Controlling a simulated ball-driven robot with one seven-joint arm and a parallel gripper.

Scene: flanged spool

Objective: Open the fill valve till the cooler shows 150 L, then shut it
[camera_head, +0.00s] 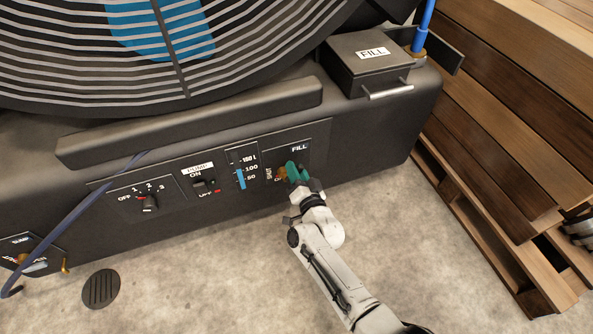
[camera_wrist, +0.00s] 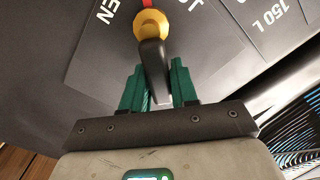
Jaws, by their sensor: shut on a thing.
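The fill valve (camera_wrist: 149,24) has a brass hub and a dark lever (camera_wrist: 154,68) in the wrist view. In the head view its brass part (camera_head: 282,173) shows on the panel below the FILL label. My gripper (camera_wrist: 157,88) has its green fingers on either side of the lever, shut on it; the same fingers (camera_head: 296,171) hide part of the valve in the head view. A red mark shows above the hub, and the OPEN and SHUT lettering is partly cut off. The level gauge (camera_head: 240,179) has a blue column reaching about the 100 mark, below the 150 L mark.
To the gauge's left are the pump switch (camera_head: 203,186) and a speed knob (camera_head: 149,203). A box labelled FILL (camera_head: 366,64) with a bar handle stands on the cooler at upper right. Wooden pallets (camera_head: 510,120) stand at right. A round drain (camera_head: 101,289) is in the open floor.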

